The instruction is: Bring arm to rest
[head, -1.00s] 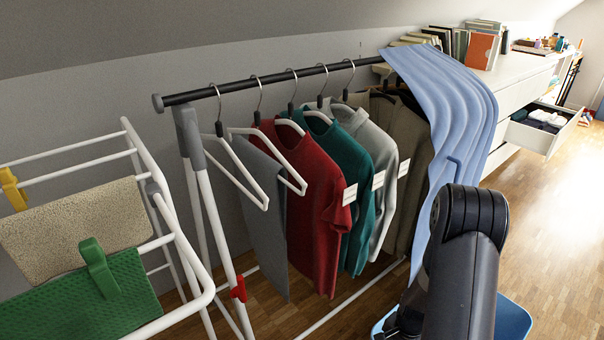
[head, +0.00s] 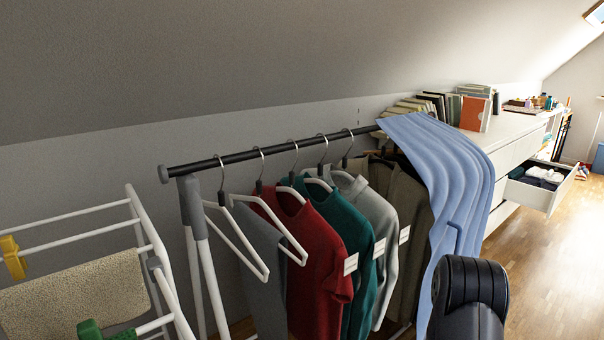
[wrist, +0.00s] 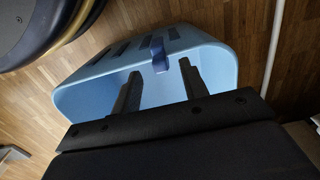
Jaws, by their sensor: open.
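My gripper (wrist: 160,97) shows in the wrist view, with its two dark fingers apart and nothing visible between them. A light blue bin or basket (wrist: 215,62) with slots in its wall lies beyond the fingers, over the wooden floor. A small darker blue piece (wrist: 159,54) shows at the basket's rim, between the fingertips in the picture. In the head view my arm stands at the lower right, in front of the blue cloth, and my gripper is out of the picture.
A clothes rail (head: 270,153) carries several garments on hangers. A blue cloth (head: 455,165) drapes from the white dresser (head: 520,150), whose open drawer (head: 540,186) holds folded items. A drying rack (head: 150,225) stands at the left. Floor (head: 545,265) at the right is clear.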

